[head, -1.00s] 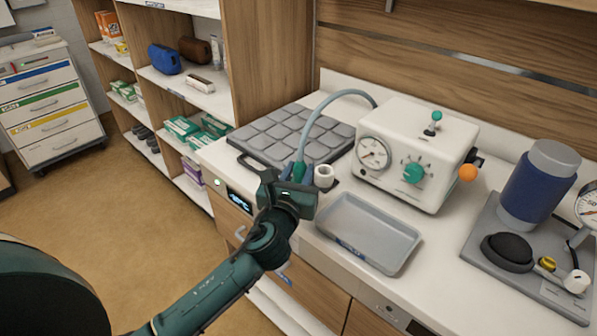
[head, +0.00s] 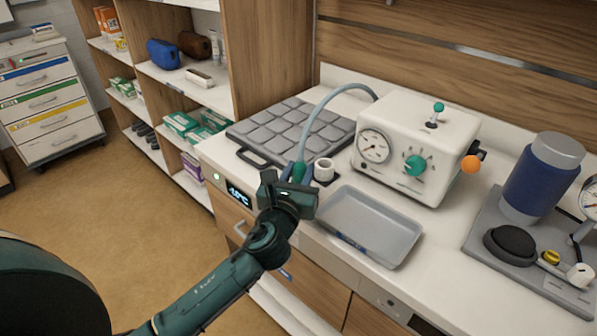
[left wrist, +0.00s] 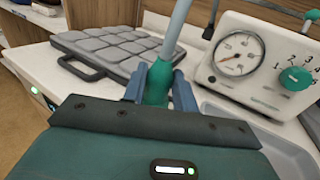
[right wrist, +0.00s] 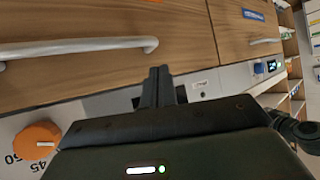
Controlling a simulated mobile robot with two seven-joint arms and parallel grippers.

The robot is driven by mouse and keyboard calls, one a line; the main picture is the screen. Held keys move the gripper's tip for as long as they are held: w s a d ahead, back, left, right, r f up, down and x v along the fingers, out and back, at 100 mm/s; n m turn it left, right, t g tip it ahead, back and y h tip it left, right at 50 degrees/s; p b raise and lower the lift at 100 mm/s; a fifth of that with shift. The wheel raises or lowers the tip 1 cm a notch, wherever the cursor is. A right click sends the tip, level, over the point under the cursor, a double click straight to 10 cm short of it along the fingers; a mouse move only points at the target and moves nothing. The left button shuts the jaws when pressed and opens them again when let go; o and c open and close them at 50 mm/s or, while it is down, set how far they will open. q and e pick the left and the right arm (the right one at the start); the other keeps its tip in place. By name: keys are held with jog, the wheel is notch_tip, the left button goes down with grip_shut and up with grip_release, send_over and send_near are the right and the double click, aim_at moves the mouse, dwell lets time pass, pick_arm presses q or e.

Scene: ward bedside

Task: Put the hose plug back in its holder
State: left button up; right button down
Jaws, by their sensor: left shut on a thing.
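The green hose plug (head: 299,172) is on the end of a grey-blue hose (head: 323,98) that arches over to the white device (head: 415,150). My left gripper (head: 291,188) is shut on the plug, at the counter's front edge. In the left wrist view the plug (left wrist: 158,84) stands between the two blue-grey fingers, hose upward. The white cup-like holder (head: 324,170) stands on a dark base just right of the plug, apart from it in the picture. The plug's lower end is hidden. My right gripper (right wrist: 159,88) appears only in its wrist view, fingers together and empty, before drawer fronts.
A grey tray (head: 345,239) lies right of the gripper. A grey padded mat (head: 262,130) with a handle lies behind the plug. A blue cylinder (head: 541,180) stands on a grey plate at the right. An orange knob (right wrist: 38,141) is near my right gripper.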

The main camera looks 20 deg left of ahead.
pick_arm(q)
jog(key=o, duration=1)
jog(key=shift+o, duration=0.2)
jog(key=s+d+b, duration=0.1)
jog(key=s, duration=1.2)
jog(key=shift+d, duration=0.3)
jog(key=s+d+f+n+g+h+p, duration=0.1)
jog(key=s+f+n+g+h, duration=0.1)
jog(key=f+n, duration=0.4)
jog(key=s+d+f+n+g+h, duration=0.1)
jog(key=s+f+n, duration=0.4)
jog(key=n, duration=1)
jog(key=s+d+f+n+g+h+p, duration=0.1)
jog(key=s+d+f+n+g+h, duration=0.1)
jog(key=f+n, duration=0.6)
jog(key=shift+s+d+n+g+h+p, duration=0.35)
jog(key=shift+s+d+n+g, duration=0.2)
jog(key=shift+s+n+g, duration=0.6)
